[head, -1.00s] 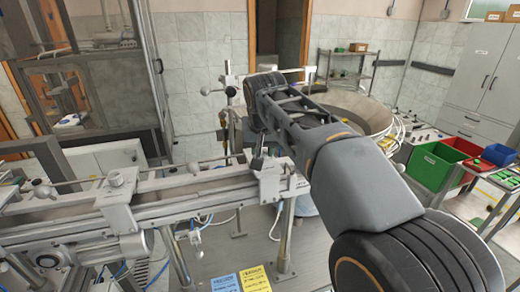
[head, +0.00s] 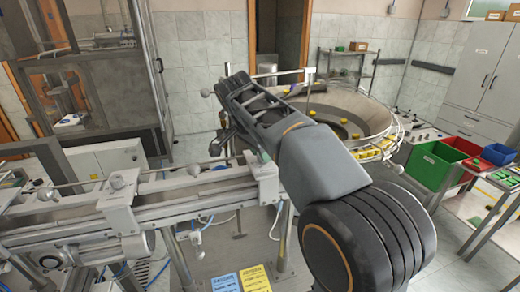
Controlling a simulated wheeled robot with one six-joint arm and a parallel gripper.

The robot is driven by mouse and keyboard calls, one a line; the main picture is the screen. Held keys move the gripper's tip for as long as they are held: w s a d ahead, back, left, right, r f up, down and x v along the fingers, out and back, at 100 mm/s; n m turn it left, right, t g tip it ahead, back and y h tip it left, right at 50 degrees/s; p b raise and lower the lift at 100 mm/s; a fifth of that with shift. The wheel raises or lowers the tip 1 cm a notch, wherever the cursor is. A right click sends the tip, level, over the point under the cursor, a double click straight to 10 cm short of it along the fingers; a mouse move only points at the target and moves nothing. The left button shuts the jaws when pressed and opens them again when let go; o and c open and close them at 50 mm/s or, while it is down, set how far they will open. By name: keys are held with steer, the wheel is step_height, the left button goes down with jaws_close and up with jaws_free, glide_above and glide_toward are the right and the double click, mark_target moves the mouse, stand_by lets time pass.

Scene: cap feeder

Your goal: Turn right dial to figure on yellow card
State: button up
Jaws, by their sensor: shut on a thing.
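The yellow card (head: 255,279) lies at the bottom middle beside a blue card (head: 225,283); print shows on both, but it is too small to read. My gripper (head: 217,146) is at the far end of my arm, above the rail's far side, left of the bowl feeder. It is small, dark and partly covered by my wrist. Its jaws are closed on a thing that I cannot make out. I cannot pick out the right dial or its figures in this view.
The metal bowl feeder (head: 372,112) holds yellow caps, with more along its outer track. A rail with clamps (head: 120,190) runs across the left and middle. Green (head: 432,165), red (head: 455,152) and blue (head: 498,154) bins stand right. Some floor is clear at lower right.

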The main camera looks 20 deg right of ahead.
steer(key=m+g+p, duration=0.1)
steer(key=m+g, duration=0.1)
steer(key=m, duration=0.3)
steer(key=shift+f+m, duration=0.1)
steer(key=shift+m, duration=0.2)
steer(key=m+g, duration=0.2)
steer(key=m, duration=0.3)
steer(key=shift+p, duration=0.3)
steer(key=shift+m+y, duration=0.3)
steer(key=o, duration=0.8)
steer(key=shift+w+a, duration=0.1)
steer(key=shift+o, duration=0.6)
